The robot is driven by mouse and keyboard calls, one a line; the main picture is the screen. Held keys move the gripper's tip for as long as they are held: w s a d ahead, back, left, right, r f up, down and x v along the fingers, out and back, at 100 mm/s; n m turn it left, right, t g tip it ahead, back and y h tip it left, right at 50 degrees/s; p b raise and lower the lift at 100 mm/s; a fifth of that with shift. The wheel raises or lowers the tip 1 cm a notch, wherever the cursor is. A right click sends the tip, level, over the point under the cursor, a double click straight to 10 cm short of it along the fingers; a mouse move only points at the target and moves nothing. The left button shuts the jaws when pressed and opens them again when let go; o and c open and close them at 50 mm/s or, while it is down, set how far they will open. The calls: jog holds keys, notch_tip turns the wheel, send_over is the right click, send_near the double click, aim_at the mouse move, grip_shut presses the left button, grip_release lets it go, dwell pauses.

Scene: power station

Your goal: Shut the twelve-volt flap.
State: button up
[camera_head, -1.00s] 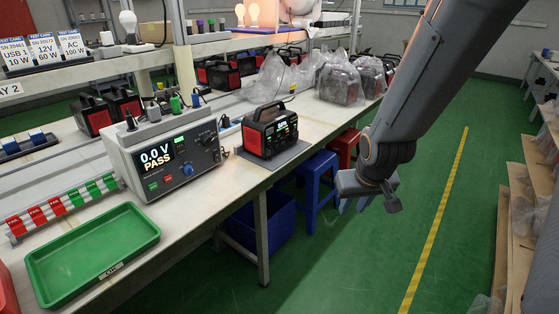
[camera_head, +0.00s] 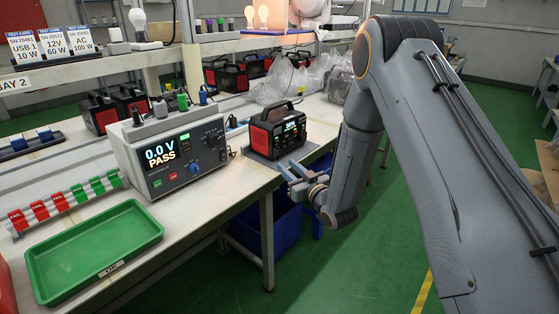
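The power station (camera_head: 276,132), a black and red box with a carry handle and a small lit display, stands on a grey mat (camera_head: 255,157) at the bench's front edge. Its front panel, with green-lit spots, faces right. The twelve-volt flap is too small to make out on that panel, so I cannot tell how it stands. My gripper (camera_head: 288,180) is in front of and below the power station, just off the bench edge. Its fingers point left and look apart, with nothing between them. It seems clear of the power station.
A tester (camera_head: 170,150) reading "0.0 V PASS" stands left of the power station. A green tray (camera_head: 95,250) and a rack of red and green tags (camera_head: 65,203) lie front left. Bagged units (camera_head: 340,82) stand behind. A blue bin (camera_head: 262,230) is under the bench.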

aim_at(277, 157)
jog(key=x, duration=0.6)
jog(key=shift+w+a+p, duration=0.15)
jog(key=shift+w+p, duration=0.1)
jog(key=shift+p, duration=0.05)
grip_shut()
